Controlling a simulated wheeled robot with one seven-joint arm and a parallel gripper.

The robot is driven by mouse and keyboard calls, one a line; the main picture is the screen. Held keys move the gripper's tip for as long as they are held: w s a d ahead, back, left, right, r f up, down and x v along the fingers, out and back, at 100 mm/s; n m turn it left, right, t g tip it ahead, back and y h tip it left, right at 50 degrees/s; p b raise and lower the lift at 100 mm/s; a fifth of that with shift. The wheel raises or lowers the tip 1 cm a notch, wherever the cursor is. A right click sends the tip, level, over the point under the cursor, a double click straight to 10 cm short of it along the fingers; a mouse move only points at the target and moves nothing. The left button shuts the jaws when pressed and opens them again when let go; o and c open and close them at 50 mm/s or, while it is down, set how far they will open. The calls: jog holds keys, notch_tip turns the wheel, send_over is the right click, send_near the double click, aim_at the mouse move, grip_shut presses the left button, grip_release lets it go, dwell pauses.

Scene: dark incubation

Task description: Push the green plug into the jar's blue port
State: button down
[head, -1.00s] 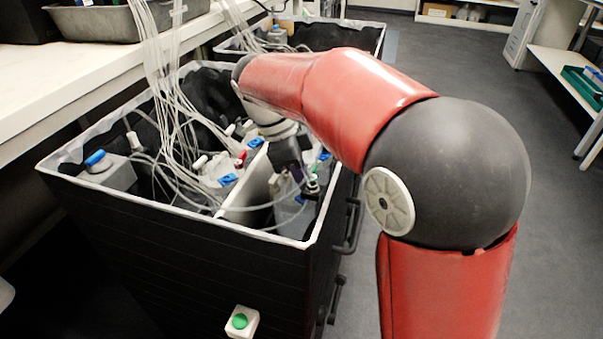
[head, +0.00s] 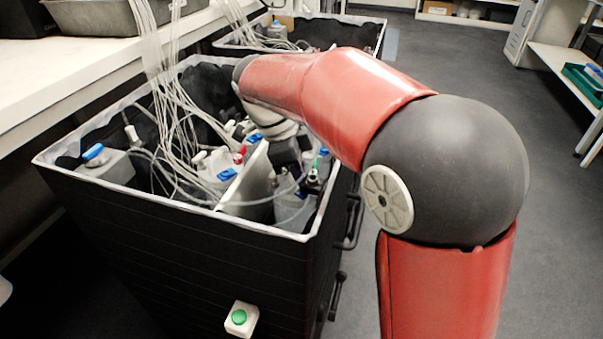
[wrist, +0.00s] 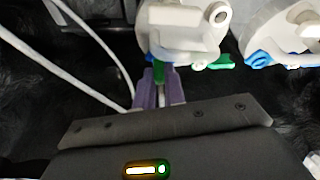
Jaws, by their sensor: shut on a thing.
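My gripper (wrist: 158,92), with purple fingers, is shut on the green plug (wrist: 158,73), which shows as a narrow green strip between the fingertips in the wrist view. The plug's front end is close under a white jar cap (wrist: 180,28). I cannot tell whether it touches or has entered a port. Another green piece (wrist: 223,62) sticks out at the right of that cap. The blue port at the plug's tip is not clear. In the head view my arm hides most of the gripper, and a small green part (head: 316,162) shows beside it.
A black-walled bin (head: 170,240) with a white rim holds several jars and many pale tubes. A pale divider (head: 250,188) stands left of my gripper. A second white cap (wrist: 285,32) with blue below is at the right. Tubes (wrist: 75,70) run at the left.

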jog(key=c, duration=1.4)
grip_release()
